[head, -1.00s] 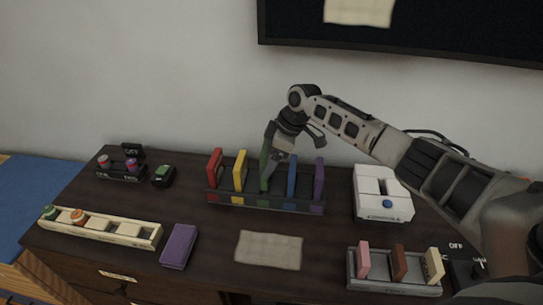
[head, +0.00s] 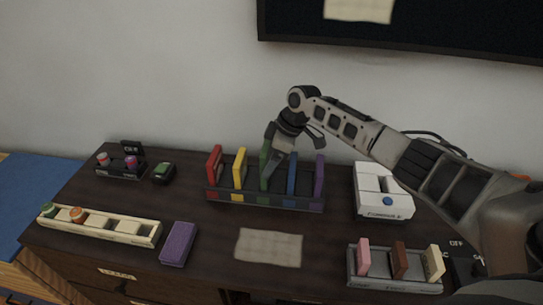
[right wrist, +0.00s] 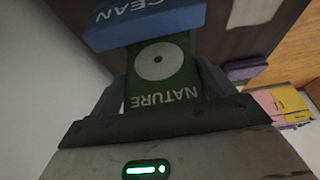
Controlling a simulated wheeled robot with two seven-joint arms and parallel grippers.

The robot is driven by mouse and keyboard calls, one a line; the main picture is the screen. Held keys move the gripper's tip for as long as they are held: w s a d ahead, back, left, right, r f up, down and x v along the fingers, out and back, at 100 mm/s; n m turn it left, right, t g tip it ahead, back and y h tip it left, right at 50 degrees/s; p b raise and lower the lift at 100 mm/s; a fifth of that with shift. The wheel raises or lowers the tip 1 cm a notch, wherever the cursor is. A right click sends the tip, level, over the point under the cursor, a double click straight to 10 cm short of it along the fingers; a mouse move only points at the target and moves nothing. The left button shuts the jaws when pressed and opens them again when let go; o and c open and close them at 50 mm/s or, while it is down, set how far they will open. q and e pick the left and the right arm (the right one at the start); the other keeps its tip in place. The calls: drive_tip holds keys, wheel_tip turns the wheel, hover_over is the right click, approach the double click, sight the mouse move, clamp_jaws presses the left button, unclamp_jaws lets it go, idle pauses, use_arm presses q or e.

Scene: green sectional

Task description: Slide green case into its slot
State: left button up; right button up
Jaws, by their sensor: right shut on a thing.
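The green case (head: 264,168) stands upright in the dark rack (head: 245,203), between the yellow case (head: 240,172) and the blue case (head: 292,175). My right gripper (head: 275,154) is shut on it from above and behind. In the right wrist view the green case (right wrist: 163,75) shows a pale disc and the word NATURE between my fingers, with the blue OCEAN case (right wrist: 145,22) just beyond. Its lower end is partly hidden by the rack front, so I cannot tell whether it is fully seated. My left gripper is not in view.
The red case (head: 213,172) and purple case (head: 319,177) stand at the rack's ends. A white console (head: 382,192) is at right, a small grey rack (head: 385,284) in front right. A purple block (head: 178,244) and cloth (head: 268,248) lie in front.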

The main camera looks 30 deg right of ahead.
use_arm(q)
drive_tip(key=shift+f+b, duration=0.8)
use_arm(e)
drive_tip(key=shift+f, duration=1.35)
use_arm(q)
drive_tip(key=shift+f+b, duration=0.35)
drive_tip(key=shift+b, duration=0.3)
use_arm(e)
drive_tip(key=shift+f, duration=0.95)
drive_tip(key=o, duration=1)
drive_tip(key=shift+r, duration=0.2)
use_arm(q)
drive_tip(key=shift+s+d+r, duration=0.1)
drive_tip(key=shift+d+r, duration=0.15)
use_arm(e)
drive_tip(key=v, duration=1.5)
drive_tip(key=shift+s+d+r, duration=0.1)
drive_tip(key=shift+s+r, duration=0.05)
drive_tip(key=shift+r, duration=0.2)
